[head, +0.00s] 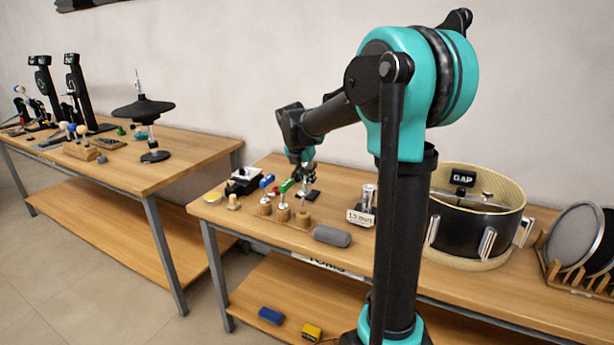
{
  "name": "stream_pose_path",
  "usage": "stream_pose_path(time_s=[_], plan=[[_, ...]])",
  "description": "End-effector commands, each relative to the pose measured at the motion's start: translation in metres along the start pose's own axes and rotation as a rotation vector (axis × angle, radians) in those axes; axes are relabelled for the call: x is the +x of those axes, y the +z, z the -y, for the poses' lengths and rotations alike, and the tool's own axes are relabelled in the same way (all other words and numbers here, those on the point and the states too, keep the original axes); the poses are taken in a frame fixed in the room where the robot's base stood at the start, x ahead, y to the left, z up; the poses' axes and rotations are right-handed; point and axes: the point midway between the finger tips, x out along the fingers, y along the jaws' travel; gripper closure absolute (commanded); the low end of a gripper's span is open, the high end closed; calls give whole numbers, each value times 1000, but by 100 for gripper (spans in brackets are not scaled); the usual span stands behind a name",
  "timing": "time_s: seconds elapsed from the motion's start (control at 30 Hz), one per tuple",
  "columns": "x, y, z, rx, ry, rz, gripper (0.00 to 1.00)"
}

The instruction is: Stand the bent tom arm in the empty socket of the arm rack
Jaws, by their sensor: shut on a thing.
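My gripper (306,177) is beyond my arm, low over the right-hand table among small parts. It is shut, and the part in its jaws is small and mostly hidden; it appears to be the bent tom arm, but its bend cannot be made out. Several short wooden holders, among them a left one (265,208) and a right one (303,220), stand just below and in front of the gripper with metal pieces in or above them. I cannot tell which piece is the arm rack or which socket is empty.
A grey rounded block (332,236) lies at the table's front edge. A small sign (360,218) stands beside a metal piece. A drum shell (464,232) and a rack of round pads (572,238) fill the right. Another table (190,140) stands left across a gap.

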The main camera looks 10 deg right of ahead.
Motion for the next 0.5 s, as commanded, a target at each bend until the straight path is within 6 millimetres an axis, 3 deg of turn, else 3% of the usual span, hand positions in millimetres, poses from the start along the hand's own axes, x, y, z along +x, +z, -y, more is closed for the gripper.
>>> stream_pose_path(time_s=[0.5], plan=[[22,-9,0,0,0,0,100]])
